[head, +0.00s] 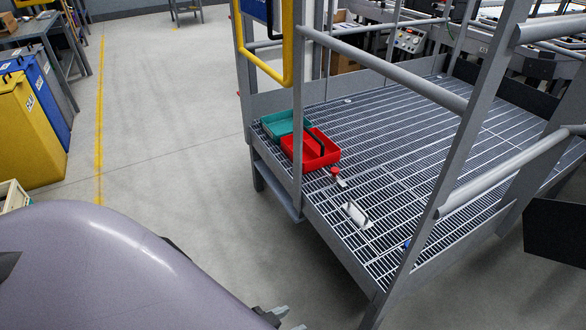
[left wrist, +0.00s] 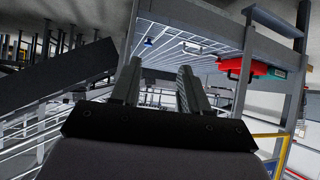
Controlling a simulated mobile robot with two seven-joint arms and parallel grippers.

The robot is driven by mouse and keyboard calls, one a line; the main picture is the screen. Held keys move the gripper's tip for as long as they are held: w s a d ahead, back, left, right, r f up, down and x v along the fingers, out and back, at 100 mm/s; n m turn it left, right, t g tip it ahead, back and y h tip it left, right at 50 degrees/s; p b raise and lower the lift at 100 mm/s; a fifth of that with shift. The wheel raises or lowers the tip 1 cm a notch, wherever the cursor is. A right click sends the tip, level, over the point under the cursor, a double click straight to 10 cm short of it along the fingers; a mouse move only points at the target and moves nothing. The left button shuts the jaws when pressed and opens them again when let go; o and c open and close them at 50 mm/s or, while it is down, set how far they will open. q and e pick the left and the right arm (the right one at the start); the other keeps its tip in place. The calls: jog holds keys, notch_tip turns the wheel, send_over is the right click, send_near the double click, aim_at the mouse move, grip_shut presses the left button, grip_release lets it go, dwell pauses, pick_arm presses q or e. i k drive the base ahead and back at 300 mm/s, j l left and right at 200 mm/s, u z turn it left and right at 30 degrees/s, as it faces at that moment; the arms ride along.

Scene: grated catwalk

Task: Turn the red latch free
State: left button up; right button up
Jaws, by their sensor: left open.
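A small red piece (head: 335,171) with a pale block beside it sits on the catwalk grating, just right of the red tray. It may be the red latch, but it is too small to read its shape or its turn. My left gripper (head: 287,318) shows at the bottom edge of the head view, in front of and below the catwalk, well apart from the red piece. In the left wrist view, its two fingers (left wrist: 159,85) stand apart with nothing between them. My right gripper is not in view.
A red tray (head: 310,149) and a teal tray (head: 284,124) stand at the grating's left edge. A white plate (head: 356,214) and a small blue piece (head: 407,243) lie nearer. Grey railings (head: 384,68) and a yellow rail (head: 268,70) bound the catwalk.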

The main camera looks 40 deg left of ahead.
aim_at(335, 170)
jog(key=u, duration=0.85)
jog(key=z, duration=0.45)
jog(key=i+j+z, duration=0.1)
jog(key=z, duration=0.4)
jog(key=j+z, duration=0.45)
jog(key=i+j+z, duration=0.1)
jog(key=j+z, duration=0.4)
jog(key=j, duration=0.15)
jog(key=j+z, duration=0.15)
jog(key=j, duration=0.65)
